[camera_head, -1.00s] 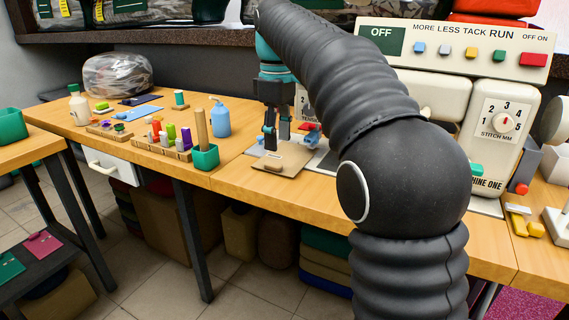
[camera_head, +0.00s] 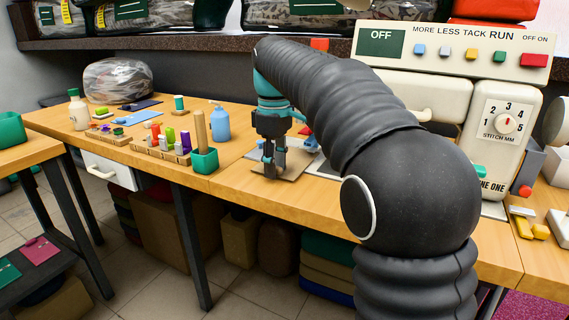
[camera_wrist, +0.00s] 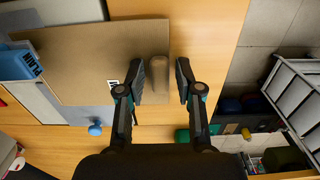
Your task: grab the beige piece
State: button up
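The beige piece (camera_wrist: 159,74) is a small, rounded, elongated block lying on a flat brown board (camera_wrist: 85,60) in the wrist view. My gripper (camera_wrist: 160,82) is open over it, with one finger on each side of the piece and a gap to both. In the head view my gripper (camera_head: 270,172) points down, its fingertips low over the board (camera_head: 295,168) at the table's front part. The beige piece is hidden or too small to make out there.
To the left stand a green holder (camera_head: 205,160) with a wooden post, a rack of colourful spools (camera_head: 160,150) and a blue bottle (camera_head: 220,122). A cream machine (camera_head: 505,125) stands at the right. A blue object (camera_wrist: 15,63) lies by the board's left edge.

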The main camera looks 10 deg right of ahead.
grip_shut()
jog(key=shift+r+p, duration=0.2)
jog(key=shift+p, duration=0.1)
